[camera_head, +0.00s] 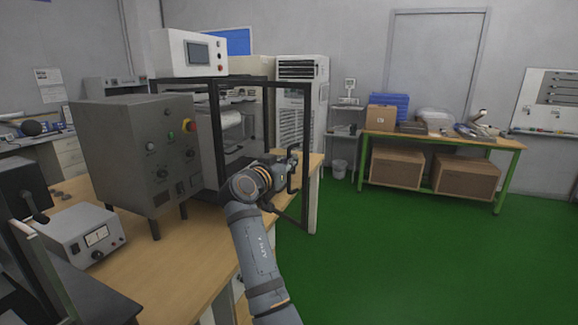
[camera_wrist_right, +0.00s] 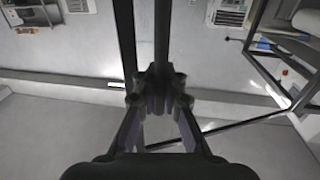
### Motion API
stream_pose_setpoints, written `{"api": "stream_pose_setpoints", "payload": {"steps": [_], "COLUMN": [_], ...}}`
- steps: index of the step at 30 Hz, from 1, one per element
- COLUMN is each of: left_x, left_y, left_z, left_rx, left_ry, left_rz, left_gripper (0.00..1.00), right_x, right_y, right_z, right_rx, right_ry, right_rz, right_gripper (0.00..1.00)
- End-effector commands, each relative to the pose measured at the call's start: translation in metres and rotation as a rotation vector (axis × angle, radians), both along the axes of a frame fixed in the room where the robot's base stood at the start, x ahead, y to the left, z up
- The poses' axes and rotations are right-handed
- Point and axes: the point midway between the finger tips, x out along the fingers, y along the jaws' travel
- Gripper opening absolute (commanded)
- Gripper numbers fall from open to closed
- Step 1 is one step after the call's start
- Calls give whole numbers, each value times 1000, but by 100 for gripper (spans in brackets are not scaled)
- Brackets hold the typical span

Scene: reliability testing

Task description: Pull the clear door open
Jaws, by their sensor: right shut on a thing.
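The clear door (camera_head: 307,125) has a black frame and stands swung out from the dark-framed enclosure (camera_head: 175,80) on the wooden bench. Its outer edge reaches past the bench's right edge. My right gripper (camera_head: 288,174) is at the dark upright handle (camera_head: 293,160) on the door's outer side. In the right wrist view, the fingers (camera_wrist_right: 159,100) are closed around the handle bar (camera_wrist_right: 162,35), with a door frame bar (camera_wrist_right: 126,45) beside it. My left gripper is not in view.
A grey control box (camera_head: 125,155) stands on the bench (camera_head: 165,265) left of the enclosure, with a small meter box (camera_head: 85,235) nearer. Green floor (camera_head: 390,250) is clear to the right. A green-legged table (camera_head: 450,140) with boxes stands at the back wall.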

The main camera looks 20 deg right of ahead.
Motion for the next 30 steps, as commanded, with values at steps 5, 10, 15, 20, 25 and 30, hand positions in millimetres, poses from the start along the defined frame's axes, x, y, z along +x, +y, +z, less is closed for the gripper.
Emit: {"api": "stream_pose_setpoints", "payload": {"steps": [5, 10, 15, 20, 25, 30], "left_x": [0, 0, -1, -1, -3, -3], "left_y": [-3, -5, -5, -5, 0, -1], "left_z": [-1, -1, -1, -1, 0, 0], "left_rx": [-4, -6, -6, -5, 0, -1], "left_ry": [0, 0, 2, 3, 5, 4], "left_rz": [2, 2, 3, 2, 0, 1], "left_gripper": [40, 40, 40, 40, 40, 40], "right_x": [-1, -1, 0, 0, 0, 0], "right_y": [-1, -1, -1, 0, 0, -1], "right_z": [-3, -3, -3, -2, 8, 45], "right_rx": [2, 2, 2, 2, 2, 1], "right_ry": [8, 8, 5, 4, 0, -3], "right_rz": [-7, -7, -5, -3, -3, -3], "right_gripper": [0, 10, 19, 19, 19, 19]}}
